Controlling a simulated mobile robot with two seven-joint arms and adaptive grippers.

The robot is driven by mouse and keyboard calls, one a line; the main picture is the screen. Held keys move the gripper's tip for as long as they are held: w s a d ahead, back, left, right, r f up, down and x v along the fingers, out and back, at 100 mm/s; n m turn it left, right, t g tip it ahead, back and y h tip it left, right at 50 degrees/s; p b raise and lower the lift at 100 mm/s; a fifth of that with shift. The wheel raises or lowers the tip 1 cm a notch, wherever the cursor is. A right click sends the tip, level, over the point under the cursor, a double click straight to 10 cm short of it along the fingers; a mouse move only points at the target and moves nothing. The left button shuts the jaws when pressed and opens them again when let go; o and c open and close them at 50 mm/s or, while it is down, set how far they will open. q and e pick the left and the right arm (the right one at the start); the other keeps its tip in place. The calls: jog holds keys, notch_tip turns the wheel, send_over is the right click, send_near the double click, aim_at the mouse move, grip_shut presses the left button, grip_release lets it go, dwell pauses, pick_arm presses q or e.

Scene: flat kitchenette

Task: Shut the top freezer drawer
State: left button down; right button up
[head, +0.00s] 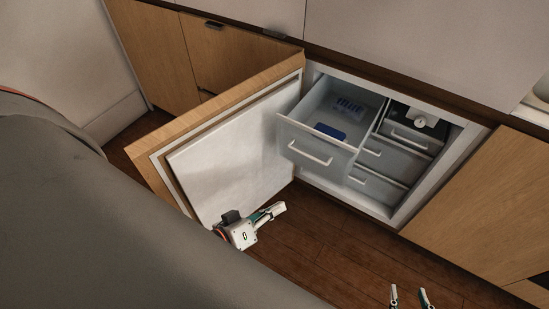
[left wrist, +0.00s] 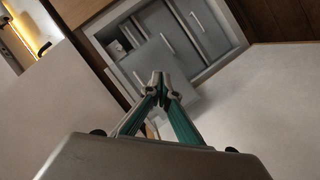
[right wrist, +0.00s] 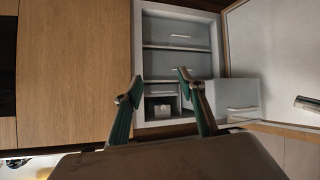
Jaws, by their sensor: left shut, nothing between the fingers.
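The top freezer drawer (head: 318,152) is pulled well out of the freezer, its pale front and white handle facing the room. A blue packet (head: 330,131) lies in it. The drawer also shows in the right wrist view (right wrist: 235,97). My left gripper (head: 280,208) is shut and empty, below and in front of the drawer, apart from it, beside the open freezer door (head: 235,145). Its closed fingertips (left wrist: 158,78) show in the left wrist view. My right gripper (head: 410,290) is open and empty at the bottom right, with separated fingertips (right wrist: 159,83) in its wrist view.
The lower freezer drawers (head: 375,186) are pushed in. A box with a dial (head: 420,121) sits at the freezer's upper right. The open door stands left of the pulled drawer. Wooden cabinets flank the freezer. The wooden floor (head: 325,235) in front is clear.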

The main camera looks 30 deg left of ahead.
pick_arm(q)
jog(key=w+a+r+n+t+b, duration=0.2)
jog(key=w+a+n+t+b, duration=0.15)
jog(key=n, duration=0.95)
jog(key=n+y+b, duration=0.4)
jog(key=n+b, duration=0.1)
jog(key=n, duration=1.3)
send_near(282, 138)
jog(key=shift+m+t, duration=0.3)
jog(key=shift+t, duration=0.05)
jog(key=w+p, duration=0.2)
jog(key=w, duration=0.3)
jog(key=shift+w+d, duration=0.2)
jog(key=shift+w, duration=0.05)
jog(key=shift+w+f, duration=0.25)
jog(key=shift+w, duration=0.4)
pick_arm(e)
notch_tip(282, 138, down, 7)
jog(key=s, duration=0.1)
jog(key=shift+s+d+g, duration=0.15)
jog(key=shift+d+g, duration=0.05)
jog(key=shift+g, duration=0.1)
jog(key=shift+r, duration=0.2)
